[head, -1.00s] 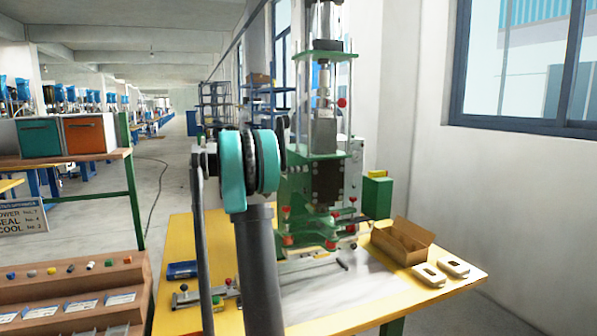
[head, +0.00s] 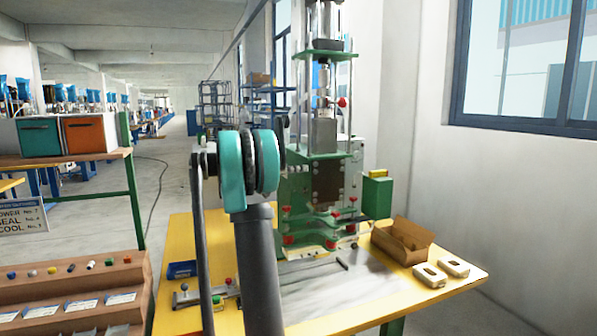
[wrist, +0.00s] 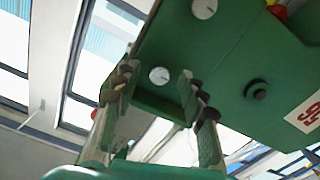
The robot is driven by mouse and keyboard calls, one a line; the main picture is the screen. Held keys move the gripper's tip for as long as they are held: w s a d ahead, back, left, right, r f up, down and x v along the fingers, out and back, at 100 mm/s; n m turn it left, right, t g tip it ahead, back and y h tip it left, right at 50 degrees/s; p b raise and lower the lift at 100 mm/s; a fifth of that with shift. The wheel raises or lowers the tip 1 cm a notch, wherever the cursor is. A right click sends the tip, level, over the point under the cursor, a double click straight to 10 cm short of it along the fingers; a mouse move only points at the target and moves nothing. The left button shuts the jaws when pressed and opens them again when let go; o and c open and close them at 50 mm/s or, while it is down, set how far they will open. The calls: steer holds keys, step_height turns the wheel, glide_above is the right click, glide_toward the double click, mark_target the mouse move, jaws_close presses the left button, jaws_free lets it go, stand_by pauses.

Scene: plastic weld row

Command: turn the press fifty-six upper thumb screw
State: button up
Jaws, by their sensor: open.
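The press (head: 325,150) is a tall green frame on the yellow bench in the head view. In the wrist view its green panel (wrist: 225,50) fills the upper right, with a partly cut-off white label (wrist: 305,113) bearing red characters. Two pale round discs with a mark sit on the panel, an upper disc (wrist: 204,8) and a lower disc (wrist: 159,76). A black round knob (wrist: 257,90) is to their right. I cannot tell which is the upper thumb screw. My gripper (wrist: 157,75) is open, its fingers on either side of the lower disc in the picture. Contact is unclear. The head view hides my gripper.
The yellow bench (head: 440,281) carries an open cardboard box (head: 402,240), two pale devices (head: 442,270) and a blue tray (head: 182,269). A wooden stepped rack (head: 70,290) stands at lower left. A wall and window are at right.

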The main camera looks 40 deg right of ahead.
steer(key=v, duration=1.1)
steer(key=shift+w+a, duration=0.2)
steer(key=shift+a, duration=0.1)
steer(key=shift+f, duration=0.1)
steer(key=s+a+f+n+t+y, duration=0.3)
steer(key=s+a+f+n+y, duration=0.25)
steer(key=f, duration=0.55)
steer(key=s+a+f+n+t+y, duration=0.2)
steer(key=s+a+f+n+y, duration=0.15)
steer(key=s+a+f, duration=0.45)
steer(key=s+a+f+n+t+y, duration=0.3)
steer(key=s+a+f+n+y, duration=0.5)
steer(key=s+a+f, duration=0.9)
steer(key=shift+s+a+f+y, duration=0.3)
steer(key=shift+a+f, duration=0.25)
steer(key=shift+f, duration=0.3)
